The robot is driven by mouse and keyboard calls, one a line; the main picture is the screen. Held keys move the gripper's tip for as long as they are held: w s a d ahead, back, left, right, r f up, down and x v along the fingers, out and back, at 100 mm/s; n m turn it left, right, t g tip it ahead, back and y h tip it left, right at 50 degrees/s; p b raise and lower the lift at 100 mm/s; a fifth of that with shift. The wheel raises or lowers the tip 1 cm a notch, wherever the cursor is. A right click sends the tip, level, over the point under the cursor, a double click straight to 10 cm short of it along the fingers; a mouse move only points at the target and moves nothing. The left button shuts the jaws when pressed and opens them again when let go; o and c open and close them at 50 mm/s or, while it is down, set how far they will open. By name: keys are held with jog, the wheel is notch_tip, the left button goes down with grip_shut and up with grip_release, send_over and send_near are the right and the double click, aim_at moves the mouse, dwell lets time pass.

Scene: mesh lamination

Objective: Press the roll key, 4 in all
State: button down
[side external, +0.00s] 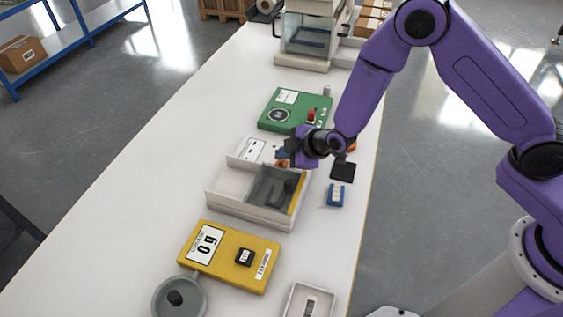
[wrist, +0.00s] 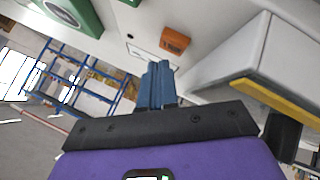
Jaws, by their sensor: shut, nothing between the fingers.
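An orange key (wrist: 175,41) stands on a white unit, just beyond my fingertips and slightly right in the wrist view. Its marking is too small to read, so I cannot confirm it is the roll key. In the side view an orange patch (side external: 282,163) shows just below my gripper (side external: 281,154). My gripper's blue fingers are together in the wrist view (wrist: 158,68), with nothing between them. They point toward the white unit and look apart from the orange key, though the gap is hard to judge.
A two-part tray (side external: 222,207) is close in front of my gripper. A green box (side external: 270,122) with a red knob (side external: 311,115) is behind it. A yellow scale (side external: 215,276) reading 0 g and a blue block (side external: 337,195) are nearer. The table's left side is clear.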

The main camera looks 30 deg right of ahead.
jog(key=shift+f, duration=0.45)
jog(key=shift+s+d+f, duration=0.15)
jog(key=shift+s+f, duration=0.05)
jog(key=shift+f, duration=0.35)
dwell(0.5)
jog(key=shift+d+f, duration=0.1)
jog(key=shift+f, duration=0.2)
dwell(0.4)
jog(key=shift+d, duration=0.15)
dwell(0.5)
jog(key=shift+s+d+r, duration=0.2)
jog(key=shift+s+d, duration=0.2)
jog(key=shift+w+a+r, duration=0.1)
jog(key=shift+a+r, duration=0.05)
jog(key=shift+r, duration=0.85)
jog(key=shift+a+r, duration=0.1)
jog(key=shift+r, duration=1.6)
